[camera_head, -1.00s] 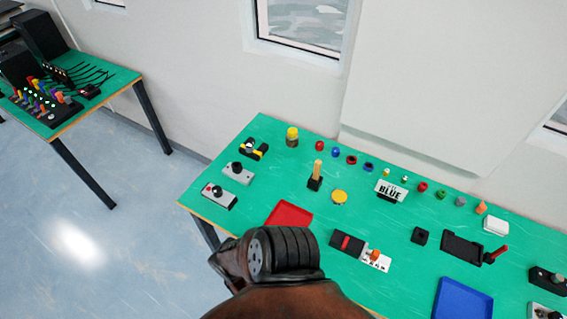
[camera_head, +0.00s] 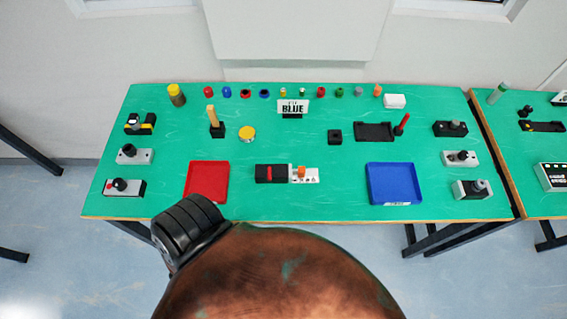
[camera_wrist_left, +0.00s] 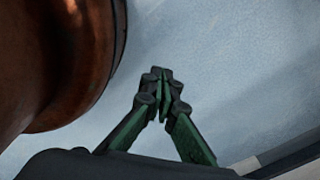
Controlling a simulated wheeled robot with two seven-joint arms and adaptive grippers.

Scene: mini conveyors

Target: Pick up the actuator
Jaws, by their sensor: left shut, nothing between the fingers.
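My left gripper (camera_wrist_left: 162,74) shows in the left wrist view, shut and empty, with bare blue-grey floor behind it. It does not show in the head view, and my right gripper shows in neither view. I cannot tell for sure which object is the actuator. Small joystick-like units stand at the left (camera_head: 134,155) and right (camera_head: 459,159) ends. No gripper is near any of them.
A red tray (camera_head: 207,181) and a blue tray (camera_head: 393,198) lie near the front of the green table (camera_head: 340,205). Another green table (camera_head: 530,196) adjoins on the right.

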